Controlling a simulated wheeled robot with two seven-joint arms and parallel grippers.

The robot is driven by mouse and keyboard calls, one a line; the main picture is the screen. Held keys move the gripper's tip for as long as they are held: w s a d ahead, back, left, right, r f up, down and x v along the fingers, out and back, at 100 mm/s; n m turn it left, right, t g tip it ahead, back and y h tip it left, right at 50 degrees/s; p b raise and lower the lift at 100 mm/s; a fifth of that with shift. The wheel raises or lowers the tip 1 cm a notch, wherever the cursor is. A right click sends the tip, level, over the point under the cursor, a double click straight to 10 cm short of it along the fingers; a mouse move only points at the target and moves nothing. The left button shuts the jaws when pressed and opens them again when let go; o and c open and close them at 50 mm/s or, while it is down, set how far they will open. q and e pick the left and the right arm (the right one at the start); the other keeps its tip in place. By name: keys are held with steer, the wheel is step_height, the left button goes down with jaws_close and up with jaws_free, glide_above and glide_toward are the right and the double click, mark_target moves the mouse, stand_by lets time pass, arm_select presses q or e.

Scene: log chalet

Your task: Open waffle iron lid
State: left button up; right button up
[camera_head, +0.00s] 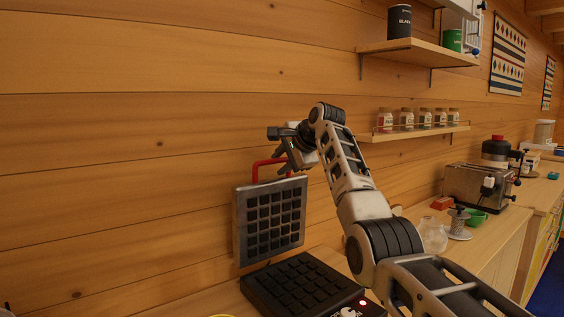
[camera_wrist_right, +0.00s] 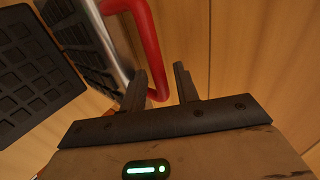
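The waffle iron stands on the counter with its lid (camera_head: 270,222) raised about upright, grid side showing. The black lower grid plate (camera_head: 305,287) lies flat and bare. The red handle (camera_head: 268,162) is at the lid's top edge. My right gripper (camera_head: 283,150) is beside the handle at the top of the lid. In the right wrist view its two fingers (camera_wrist_right: 160,88) are apart, and the red handle (camera_wrist_right: 148,45) reaches down to the gap between them; I cannot tell whether they touch it. The lid (camera_wrist_right: 80,40) shows at upper left there. My left gripper is not in view.
A log wall (camera_head: 150,130) rises close behind the waffle iron. Along the counter to the right are a glass jar (camera_head: 432,236), a green cup (camera_head: 476,217) and a toaster (camera_head: 478,186). Shelves with jars (camera_head: 415,132) hang above. A yellow edge (camera_head: 221,315) shows at the bottom.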

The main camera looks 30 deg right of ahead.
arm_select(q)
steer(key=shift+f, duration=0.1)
arm_select(e)
steer(key=shift+s+r, duration=0.1)
steer(key=shift+s+r+b, duration=0.2)
steer(key=shift+s+b, duration=0.1)
steer(key=shift+b, duration=0.05)
arm_select(q)
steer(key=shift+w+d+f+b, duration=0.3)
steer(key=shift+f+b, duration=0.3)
steer(key=shift+b, duration=1.15)
arm_select(e)
steer(key=v, duration=1.5)
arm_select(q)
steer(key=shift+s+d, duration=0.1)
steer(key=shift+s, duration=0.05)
arm_select(e)
steer(key=shift+f, duration=0.1)
